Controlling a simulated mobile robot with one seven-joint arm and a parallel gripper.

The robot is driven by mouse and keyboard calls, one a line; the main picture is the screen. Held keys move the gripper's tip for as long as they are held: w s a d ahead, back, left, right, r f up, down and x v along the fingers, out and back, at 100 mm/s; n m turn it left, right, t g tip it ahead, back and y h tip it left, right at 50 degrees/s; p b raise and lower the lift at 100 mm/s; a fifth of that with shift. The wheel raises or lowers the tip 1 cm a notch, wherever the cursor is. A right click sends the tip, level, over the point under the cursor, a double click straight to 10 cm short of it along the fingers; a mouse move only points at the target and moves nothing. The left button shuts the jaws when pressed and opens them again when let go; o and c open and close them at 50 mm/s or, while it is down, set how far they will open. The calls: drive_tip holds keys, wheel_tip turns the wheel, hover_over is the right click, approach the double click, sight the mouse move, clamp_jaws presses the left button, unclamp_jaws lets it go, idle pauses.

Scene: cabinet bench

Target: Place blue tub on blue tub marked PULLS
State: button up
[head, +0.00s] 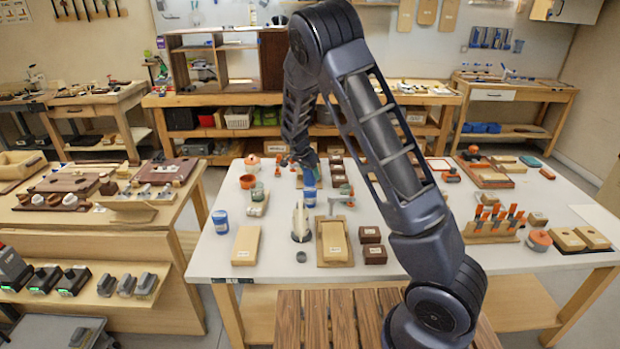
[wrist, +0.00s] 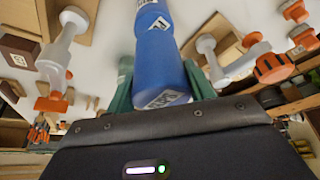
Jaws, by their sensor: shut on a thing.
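My gripper (head: 305,170) is shut on a blue tub (head: 310,179) above the middle of the white table. In the wrist view the two green fingers flank the held blue tub (wrist: 163,75), whose white label faces the camera at its near end; I cannot read it for certain. A second blue tub (head: 310,197) with a white label stands directly below it in the head view. A labelled blue tub (wrist: 152,18) also shows just beyond the held one in the wrist view. I cannot tell whether the two tubs touch.
Another blue tub (head: 221,222) stands at the table's left. A grey-green clamp-like tool (head: 341,200), a white upright piece (head: 300,225), wooden blocks (head: 334,243) and dark boxes (head: 371,244) stand close by. The white table (head: 415,290) has free room near its front edge.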

sight(310, 177)
drive_tip(key=shift+f, duration=1.4)
drive_tip(key=shift+f, duration=0.15)
drive_tip(key=o, duration=1)
drive_tip(key=shift+o, duration=0.2)
